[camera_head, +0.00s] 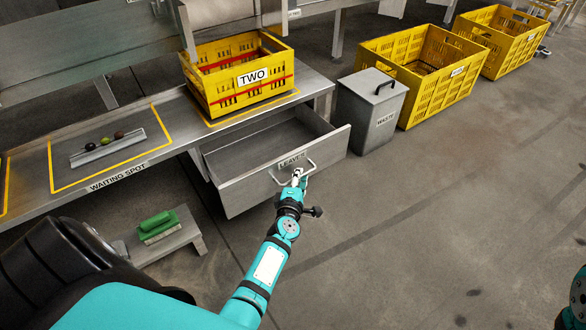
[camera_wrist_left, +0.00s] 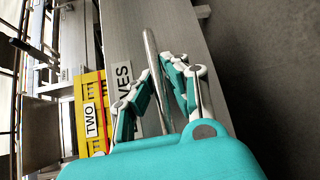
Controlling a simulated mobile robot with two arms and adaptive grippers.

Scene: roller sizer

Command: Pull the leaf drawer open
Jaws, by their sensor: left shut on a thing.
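The grey metal leaf drawer (camera_head: 250,178), labelled LEAVES, is pulled out from under the bench, and its inside shows, looking empty. Its bar handle (camera_head: 285,182) is on the front panel below the label. My left gripper (camera_head: 299,178) is shut on the handle; in the left wrist view the fingers (camera_wrist_left: 160,95) close around the handle bar (camera_wrist_left: 152,55), beside the drawer front (camera_wrist_left: 128,40). My right gripper is not in view; only a bit of teal arm shows at the lower right edge.
A yellow crate marked TWO (camera_head: 235,80) stands on the bench above the drawer. A grey WASTE bin (camera_head: 370,110) stands close to the drawer's right. A low stand with a green brush (camera_head: 158,225) is at lower left. The floor in front is clear.

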